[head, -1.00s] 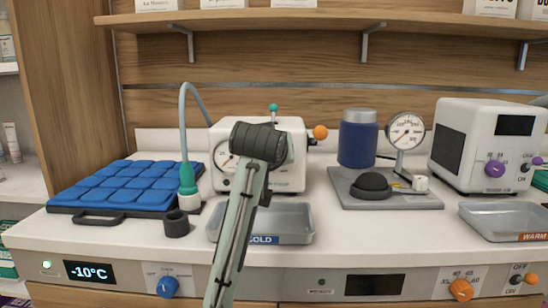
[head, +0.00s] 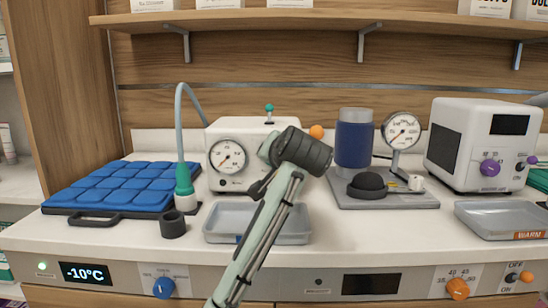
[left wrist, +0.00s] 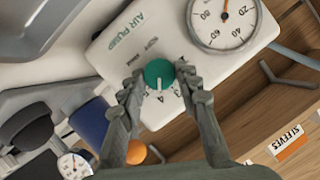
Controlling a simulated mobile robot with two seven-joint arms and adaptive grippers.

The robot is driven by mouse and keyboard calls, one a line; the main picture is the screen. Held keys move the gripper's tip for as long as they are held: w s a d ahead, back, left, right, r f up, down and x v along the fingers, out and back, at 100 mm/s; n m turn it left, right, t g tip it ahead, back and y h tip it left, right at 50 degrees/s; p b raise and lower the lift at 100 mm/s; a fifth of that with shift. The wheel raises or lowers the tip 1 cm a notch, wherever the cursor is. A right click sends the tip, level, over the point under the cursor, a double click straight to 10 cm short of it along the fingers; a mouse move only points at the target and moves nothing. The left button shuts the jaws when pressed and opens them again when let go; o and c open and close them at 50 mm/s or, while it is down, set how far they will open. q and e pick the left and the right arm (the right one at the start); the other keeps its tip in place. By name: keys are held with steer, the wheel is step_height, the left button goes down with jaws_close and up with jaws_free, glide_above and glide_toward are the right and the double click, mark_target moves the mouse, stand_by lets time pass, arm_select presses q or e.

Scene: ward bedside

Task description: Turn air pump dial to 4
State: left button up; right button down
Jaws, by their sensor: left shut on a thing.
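The white air pump (head: 222,183) stands at the back of the counter, with a round gauge (head: 228,157) on its front. In the left wrist view the pump face (left wrist: 125,45) carries the label "AIR PUMP" and a round teal dial (left wrist: 159,72). A pale pointer mark on the dial appears to lie towards the printed 4; a 3 shows beside it. My left gripper (left wrist: 160,84) is shut on the dial, one finger at each side. In the head view my left arm hides the dial. My right gripper is in neither view.
A grey tray (head: 222,237) lies in front of the pump. A blue padded mat (head: 130,183), a teal-ended hose (head: 184,180) and a dark cup (head: 173,224) are to the left. A gauge stand (head: 401,131) with a blue cylinder (head: 353,143) stands right. An orange knob (head: 316,131) is beside the pump.

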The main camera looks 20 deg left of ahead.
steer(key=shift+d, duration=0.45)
arm_select(q)
steer(key=o, duration=1.2)
steer(key=shift+c, duration=0.2)
steer(key=v, duration=1.2)
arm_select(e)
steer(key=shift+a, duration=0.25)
